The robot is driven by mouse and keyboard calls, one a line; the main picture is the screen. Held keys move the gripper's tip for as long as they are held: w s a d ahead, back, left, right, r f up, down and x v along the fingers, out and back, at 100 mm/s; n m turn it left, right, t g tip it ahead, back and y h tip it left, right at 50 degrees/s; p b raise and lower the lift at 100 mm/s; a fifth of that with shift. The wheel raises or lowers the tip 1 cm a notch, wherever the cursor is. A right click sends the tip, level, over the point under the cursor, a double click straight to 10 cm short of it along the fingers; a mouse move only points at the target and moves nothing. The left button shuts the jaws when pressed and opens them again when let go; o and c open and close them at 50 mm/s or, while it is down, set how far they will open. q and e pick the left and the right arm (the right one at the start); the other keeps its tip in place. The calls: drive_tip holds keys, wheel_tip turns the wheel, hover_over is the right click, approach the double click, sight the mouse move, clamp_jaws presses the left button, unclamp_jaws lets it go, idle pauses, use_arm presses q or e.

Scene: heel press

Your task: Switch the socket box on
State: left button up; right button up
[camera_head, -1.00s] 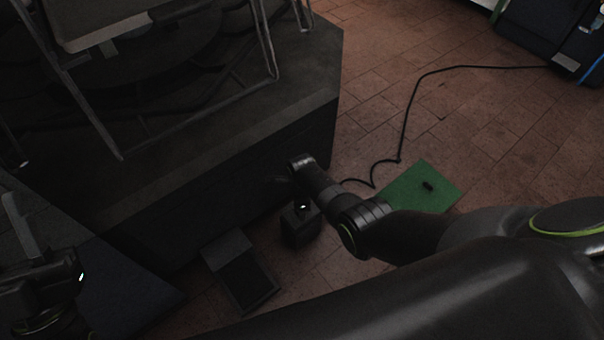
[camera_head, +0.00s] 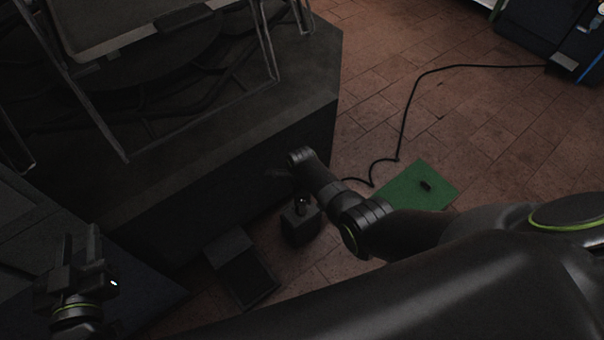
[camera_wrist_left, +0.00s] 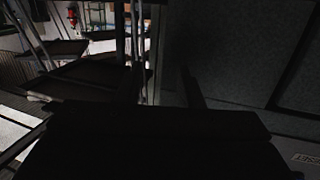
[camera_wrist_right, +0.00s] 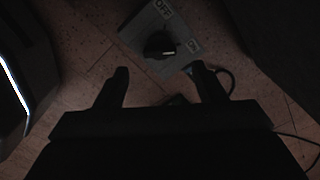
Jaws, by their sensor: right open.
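The socket box (camera_wrist_right: 136,34) shows in the right wrist view as a grey box with a black rotary knob (camera_wrist_right: 160,44) on its face. An OFF label stands above the knob and an ON label to its right; which one the knob points at is too dark to tell. My right gripper (camera_wrist_right: 158,72) is open and empty, with its fingertips apart just below the box in that view.
A large dark machine base (camera_head: 230,160) fills the left and centre.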

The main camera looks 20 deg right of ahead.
drive_tip(key=shift+r+p, duration=0.55)
drive_tip(key=shift+r, duration=0.4)
drive_tip(key=shift+r+p, duration=0.45)
drive_tip(key=shift+r, duration=0.2)
use_arm(q)
drive_tip(key=s+d+f+g+h+p, duration=0.2)
drive_tip(key=s+f+g+p, duration=0.2)
drive_tip(key=s+f+g, duration=1)
drive_tip(key=shift+s+f+n+p, duration=0.4)
drive_tip(key=shift+s+f, duration=0.1)
drive_tip(key=shift+f, duration=1.9)
use_arm(e)
wheel_tip(320, 180, up, 9)
drive_tip(key=shift+f, duration=0.15)
use_arm(q)
drive_tip(key=shift+d, duration=0.1)
